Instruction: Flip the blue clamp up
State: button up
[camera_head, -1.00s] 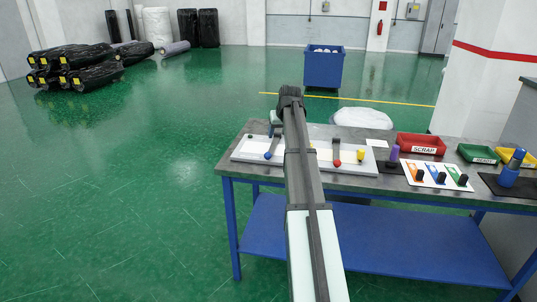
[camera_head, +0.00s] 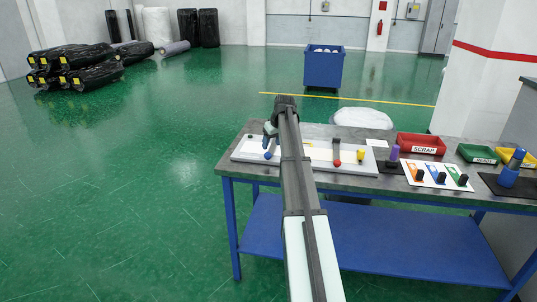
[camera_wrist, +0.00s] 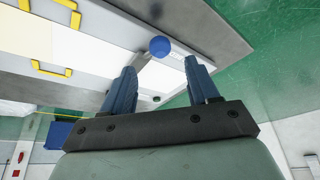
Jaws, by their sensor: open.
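The blue clamp (camera_head: 268,155) is at the left part of a pale board (camera_head: 246,147) on the workbench. Its round blue knob shows at the near end of a lever, which lies low along the board. The arm and gripper hide part of the clamp's far end. In the wrist view the blue knob (camera_wrist: 159,46) sits just past my fingertips, roughly in line with the gap between them. My gripper (camera_wrist: 161,66) is open, with two blue fingers apart and nothing seen held between them. In the head view my gripper (camera_head: 270,131) is over the clamp's far end.
A red-knobbed clamp (camera_head: 337,163) and a yellow piece (camera_head: 361,155) are on the board's right half. A red scrap bin (camera_head: 421,145), green bin (camera_head: 478,153) and a white card (camera_head: 436,175) with coloured pieces lie further right. Open floor is left of the bench.

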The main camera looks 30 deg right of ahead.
aim_at(268, 153)
jog(key=x, duration=0.7)
jog(key=shift+w+f, duration=0.1)
jog(key=shift+f, duration=0.1)
grip_shut()
dwell(0.4)
